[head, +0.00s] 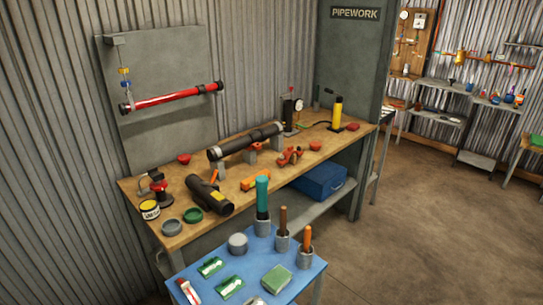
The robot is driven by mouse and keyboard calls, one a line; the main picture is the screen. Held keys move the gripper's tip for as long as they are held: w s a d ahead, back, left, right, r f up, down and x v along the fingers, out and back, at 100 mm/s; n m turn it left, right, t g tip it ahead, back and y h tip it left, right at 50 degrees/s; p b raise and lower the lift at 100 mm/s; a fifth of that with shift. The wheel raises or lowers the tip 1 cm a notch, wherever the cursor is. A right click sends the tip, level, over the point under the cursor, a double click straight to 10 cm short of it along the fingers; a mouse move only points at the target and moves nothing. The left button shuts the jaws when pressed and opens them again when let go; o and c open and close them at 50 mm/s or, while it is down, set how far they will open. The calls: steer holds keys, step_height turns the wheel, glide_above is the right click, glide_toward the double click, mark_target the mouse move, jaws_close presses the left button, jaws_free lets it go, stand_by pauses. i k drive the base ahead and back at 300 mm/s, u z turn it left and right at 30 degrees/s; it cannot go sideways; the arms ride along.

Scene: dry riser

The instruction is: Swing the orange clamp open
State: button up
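A bright orange blocky piece (256,182) lies near the front edge of the wooden bench; it may be the orange clamp, but it is too small to tell. A red-orange fitting with jaw-like parts (290,156) lies to its right and could also be a clamp. I cannot tell whether either is open or shut. A black pipe (246,142) rests on grey supports behind them. A small orange piece (214,176) shows by the left support. My gripper is not in view.
The wooden bench (330,144) also holds a dark branched pipe fitting (209,197), a yellow pump (337,112) and several small parts. A blue table (204,293) with upright tools stands in front. A red pipe (175,97) hangs on the wall panel. The floor at right is clear.

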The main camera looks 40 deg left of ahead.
mark_target(212, 183)
steer(key=z, duration=0.05)
steer(key=i, duration=1.9)
steer(key=u, duration=2.55)
steer(key=k, duration=0.5)
steer(key=u, duration=0.1)
steer(key=i, duration=1)
steer(key=u, duration=0.05)
